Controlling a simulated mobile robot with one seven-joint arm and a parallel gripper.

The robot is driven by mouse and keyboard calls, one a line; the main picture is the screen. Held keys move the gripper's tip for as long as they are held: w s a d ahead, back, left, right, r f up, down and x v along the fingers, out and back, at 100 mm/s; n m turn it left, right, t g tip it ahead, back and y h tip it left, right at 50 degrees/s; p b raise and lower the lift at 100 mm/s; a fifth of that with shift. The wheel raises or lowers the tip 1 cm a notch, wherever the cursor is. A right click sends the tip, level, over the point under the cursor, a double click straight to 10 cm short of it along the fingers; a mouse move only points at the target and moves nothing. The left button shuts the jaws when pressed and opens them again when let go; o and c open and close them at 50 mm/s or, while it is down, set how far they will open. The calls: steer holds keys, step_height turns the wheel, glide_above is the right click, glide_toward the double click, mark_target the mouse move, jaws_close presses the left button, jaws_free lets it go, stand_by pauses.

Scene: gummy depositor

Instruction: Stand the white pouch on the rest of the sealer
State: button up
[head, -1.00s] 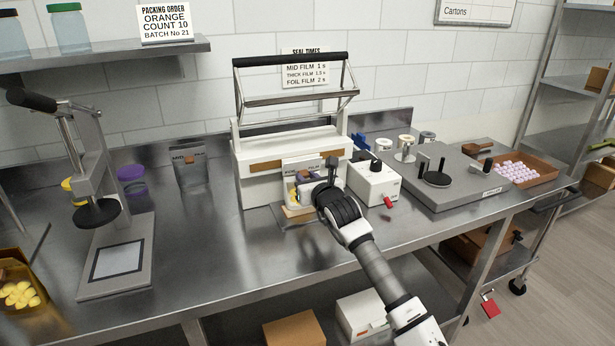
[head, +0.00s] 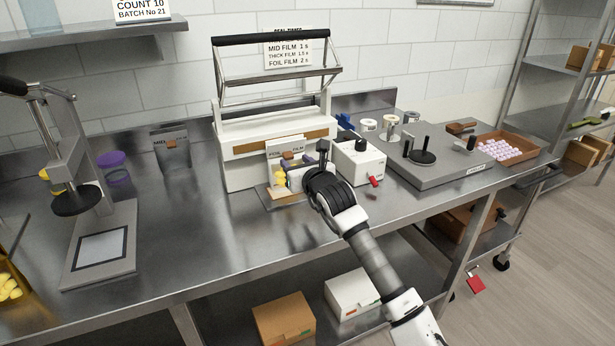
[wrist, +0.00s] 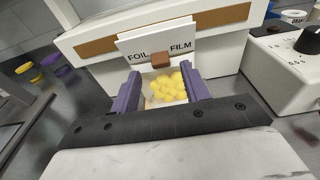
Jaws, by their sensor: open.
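The white pouch (wrist: 140,46), marked FOIL FILM, stands upright at the front of the white sealer (wrist: 217,30). A brown tab and yellow gummies show on its front. In the head view the pouch (head: 279,148) stands over the low rest (head: 272,191) at the sealer's foot; its lower edge is partly hidden. My gripper (wrist: 163,85) is open, its purple fingers apart in front of the pouch, one on each side of the gummies. In the head view my gripper (head: 296,164) is in front of the pouch's right part.
A grey plate device (head: 440,175) is farther right. A grey press (head: 75,160) is at left.

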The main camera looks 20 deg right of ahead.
steer(key=s+r+b, duration=0.1)
steer(key=s+b, duration=0.1)
steer(key=s, duration=0.6)
steer(key=shift+s, duration=0.25)
steer(key=shift+d, duration=0.1)
